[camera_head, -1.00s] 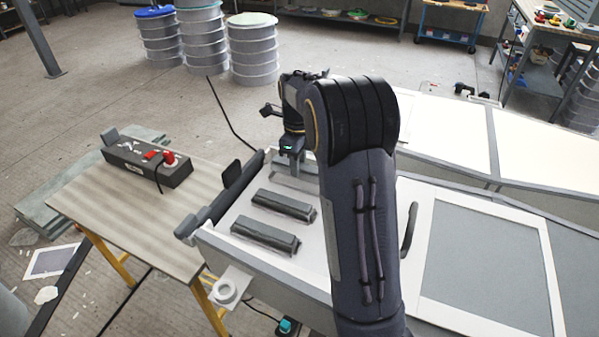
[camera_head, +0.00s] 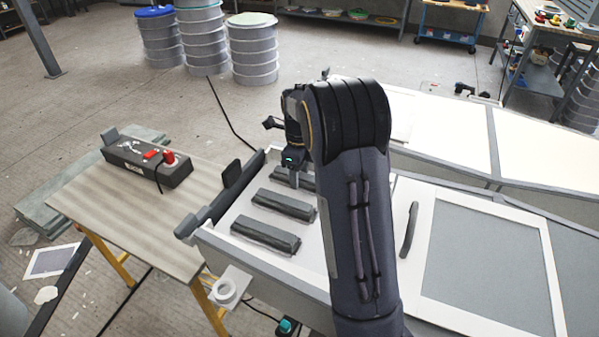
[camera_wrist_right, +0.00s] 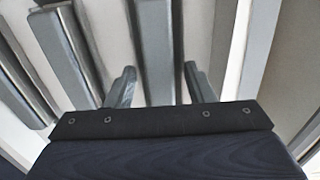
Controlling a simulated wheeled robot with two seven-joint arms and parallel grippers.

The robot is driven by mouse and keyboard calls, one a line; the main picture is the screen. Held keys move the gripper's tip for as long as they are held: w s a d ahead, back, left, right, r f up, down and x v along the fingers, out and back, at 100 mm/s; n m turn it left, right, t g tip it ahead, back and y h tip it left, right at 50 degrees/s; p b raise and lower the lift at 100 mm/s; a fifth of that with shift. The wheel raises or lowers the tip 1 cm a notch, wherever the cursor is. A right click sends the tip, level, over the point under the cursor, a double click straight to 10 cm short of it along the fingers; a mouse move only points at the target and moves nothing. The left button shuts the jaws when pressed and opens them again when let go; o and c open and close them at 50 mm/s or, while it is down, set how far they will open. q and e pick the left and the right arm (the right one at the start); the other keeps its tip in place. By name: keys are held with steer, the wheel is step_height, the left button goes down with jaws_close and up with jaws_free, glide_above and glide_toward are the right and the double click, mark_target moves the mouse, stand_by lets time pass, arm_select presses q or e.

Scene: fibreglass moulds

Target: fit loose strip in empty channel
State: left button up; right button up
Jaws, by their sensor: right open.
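Several dark grey strips lie side by side on a pale panel in the head view: a front one (camera_head: 264,234), a middle one (camera_head: 284,204) and a far one (camera_head: 307,180) partly behind my right gripper (camera_head: 294,181). That gripper points down at the far strip. In the right wrist view, its two fingers (camera_wrist_right: 161,88) are open, one on each side of a grey strip (camera_wrist_right: 155,45), with gaps visible. Another strip (camera_wrist_right: 66,50) lies to the left of it. I cannot tell which strip is loose, or make out an empty channel for certain. My left gripper is out of view.
A wooden table (camera_head: 110,215) with a dark control box (camera_head: 147,163) stands at the left. A curved dark handle (camera_head: 409,229) and a white-framed grey panel (camera_head: 480,262) are right of my arm. Stacked drums (camera_head: 253,55) stand at the back.

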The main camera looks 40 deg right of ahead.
mark_target(300, 175)
step_height(300, 175, up, 12)
steer(key=s+a+f+n+t+y, duration=0.1)
steer(key=s+a+n+t, duration=0.1)
steer(key=s+a+n, duration=0.4)
steer(key=s+a+f+n+t+y, duration=0.1)
steer(key=s+a+f+n, duration=0.1)
steer(key=s+a+n, duration=0.5)
steer(key=s+a+f+n+t+y, duration=0.1)
steer(key=s+a+n+t, duration=0.1)
steer(key=s+a+n, duration=0.5)
steer(key=shift+s+f+n+t+y+p, duration=0.15)
steer(key=shift+s+n, duration=0.6)
steer(key=shift+n, duration=0.7)
steer(key=shift+s+r+n+t+y+p, duration=0.1)
steer(key=shift+s+n, duration=0.7)
steer(key=shift+n, duration=0.6)
steer(key=shift+s+f+n+t+y+p, duration=0.15)
steer(key=shift+s+n, duration=0.6)
steer(key=shift+n, duration=0.7)
steer(key=shift+s, duration=0.1)
steer(key=shift+c, duration=0.5)
